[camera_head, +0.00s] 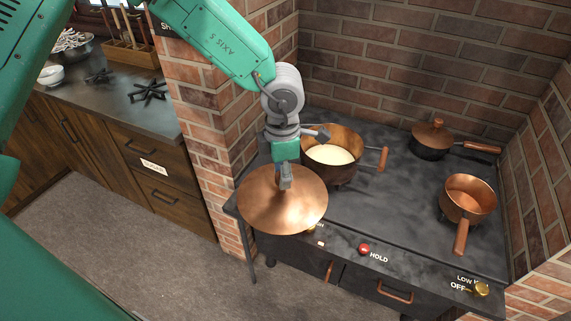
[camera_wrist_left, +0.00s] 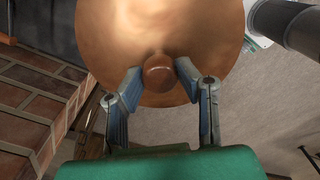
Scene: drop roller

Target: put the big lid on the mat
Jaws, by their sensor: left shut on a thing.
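The big lid (camera_head: 272,208) is a round copper disc with a brown knob. My left gripper (camera_head: 285,180) is shut on the knob from above and holds the lid in the air at the stove's front left corner. In the left wrist view the knob (camera_wrist_left: 159,72) sits between the two fingers, and the copper lid (camera_wrist_left: 115,30) spreads out beyond them. I cannot make out the mat in either view. My right gripper is not in view.
The dark stove (camera_head: 375,210) bears an open copper pot (camera_head: 345,140) with pale contents, a lidded pan (camera_head: 432,140) and a small copper saucepan (camera_head: 470,195). Brick walls (camera_head: 420,50) enclose it. A counter (camera_head: 130,100) stands left, beyond a brick pillar (camera_head: 200,120).

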